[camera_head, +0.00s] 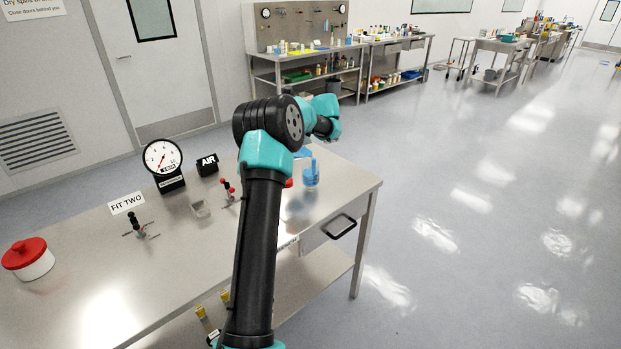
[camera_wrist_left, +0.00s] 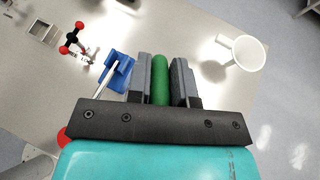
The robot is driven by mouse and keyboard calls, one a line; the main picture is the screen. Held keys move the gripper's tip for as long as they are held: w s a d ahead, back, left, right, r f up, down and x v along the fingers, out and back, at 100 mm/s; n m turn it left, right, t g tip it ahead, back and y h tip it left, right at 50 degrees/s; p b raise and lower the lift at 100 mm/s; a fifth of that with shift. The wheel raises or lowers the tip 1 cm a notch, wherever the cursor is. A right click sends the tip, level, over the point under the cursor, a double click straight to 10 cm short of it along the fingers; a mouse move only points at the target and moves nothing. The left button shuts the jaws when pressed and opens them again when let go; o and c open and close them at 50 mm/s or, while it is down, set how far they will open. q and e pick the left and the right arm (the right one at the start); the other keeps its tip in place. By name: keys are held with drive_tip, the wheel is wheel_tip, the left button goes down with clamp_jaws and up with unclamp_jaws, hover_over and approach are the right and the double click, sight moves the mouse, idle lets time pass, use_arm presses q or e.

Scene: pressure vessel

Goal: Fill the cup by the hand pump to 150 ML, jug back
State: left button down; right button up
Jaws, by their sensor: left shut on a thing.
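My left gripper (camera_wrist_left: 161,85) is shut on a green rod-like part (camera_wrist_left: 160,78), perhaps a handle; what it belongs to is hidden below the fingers. A white cup-like vessel with a side handle (camera_wrist_left: 242,53) stands on the bench to the right of the fingers, apart from them. A blue fixture with a pale rod (camera_wrist_left: 118,72) is just left of the fingers. In the head view a blue item (camera_head: 311,174) stands near the bench's right end, and my arm hides the gripper. The hand pump and the fill level cannot be made out. My right gripper is out of view.

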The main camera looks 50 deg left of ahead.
use_arm(q)
drive_tip(key=shift+d, duration=0.15)
drive_tip(key=shift+r, duration=0.15)
drive_tip(key=shift+r, duration=1.35)
